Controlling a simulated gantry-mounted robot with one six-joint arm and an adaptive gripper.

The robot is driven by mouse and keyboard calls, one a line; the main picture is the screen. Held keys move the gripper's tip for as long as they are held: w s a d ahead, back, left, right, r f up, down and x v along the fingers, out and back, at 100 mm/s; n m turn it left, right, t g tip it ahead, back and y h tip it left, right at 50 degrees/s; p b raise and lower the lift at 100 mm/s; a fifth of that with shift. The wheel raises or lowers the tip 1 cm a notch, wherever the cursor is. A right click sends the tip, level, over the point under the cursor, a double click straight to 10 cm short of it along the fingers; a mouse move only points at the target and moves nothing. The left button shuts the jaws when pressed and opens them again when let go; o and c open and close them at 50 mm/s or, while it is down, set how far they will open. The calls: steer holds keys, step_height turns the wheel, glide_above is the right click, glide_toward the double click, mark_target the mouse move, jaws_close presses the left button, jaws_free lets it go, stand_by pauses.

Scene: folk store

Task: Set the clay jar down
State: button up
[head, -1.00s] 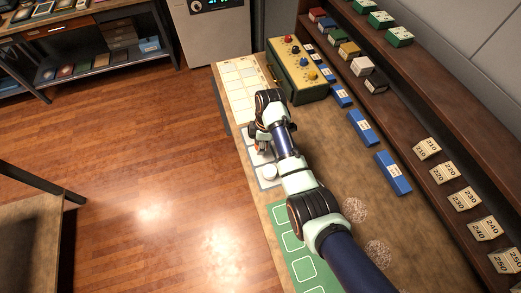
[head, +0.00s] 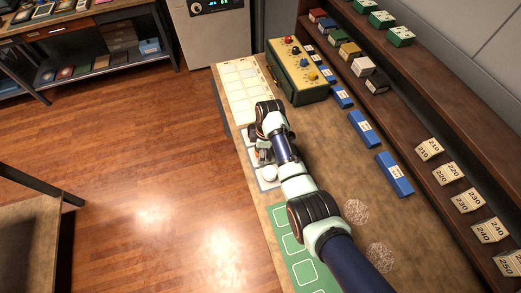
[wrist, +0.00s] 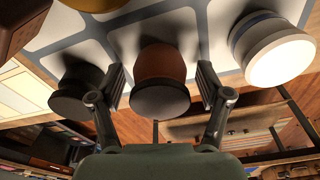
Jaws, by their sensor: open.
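The clay jar (wrist: 158,66), orange-brown with a dark round lid, is in the middle of the wrist view. My gripper (wrist: 162,88) is open, with one finger on each side of the jar and a visible gap on both sides. In the head view my gripper (head: 264,156) is over the mat at the table's left edge, and my arm hides the clay jar there. A white jar with a blue band (wrist: 275,48) stands to the right, and a dark jar (wrist: 75,90) to the left.
The white jar's round top (head: 269,173) shows close by my gripper in the head view. A green-and-cream box with knobs (head: 298,72) stands beyond. Blue blocks (head: 394,174) line the shelf side. A green mat (head: 298,262) lies nearer.

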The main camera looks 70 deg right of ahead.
steer(key=shift+r, duration=0.1)
steer(key=r+p, duration=0.1)
steer(key=r, duration=0.3)
steer(key=s+r, duration=0.1)
steer(key=r, duration=0.3)
steer(key=r+p, duration=0.1)
steer(key=r, duration=0.3)
steer(key=shift+s+d+p, duration=0.15)
steer(key=shift+d+p, duration=0.2)
steer(key=w+a+r+m+t+h, duration=0.1)
steer(key=w+a+r+t, duration=0.1)
steer(key=w+a, duration=0.7)
steer(key=w+a+r+m+t+h, duration=0.1)
steer(key=w+a+r+t+h, duration=0.2)
steer(key=a, duration=0.9)
steer(key=s+a+r+m+t+y, duration=0.1)
steer(key=a+r+t, duration=0.1)
steer(key=a+r, duration=0.2)
steer(key=s+a+r+m+t+y, duration=0.1)
steer(key=a+r, duration=0.3)
steer(key=a, duration=0.7)
steer(key=s+a+r+m+t+y, duration=0.1)
steer(key=s+a+r+t, duration=0.1)
steer(key=a, duration=0.5)
step_height(320, 180, up, 3)
steer(key=shift+s+a+f+t, duration=0.15)
steer(key=shift+s+f+t, duration=0.05)
steer(key=shift+t, duration=0.6)
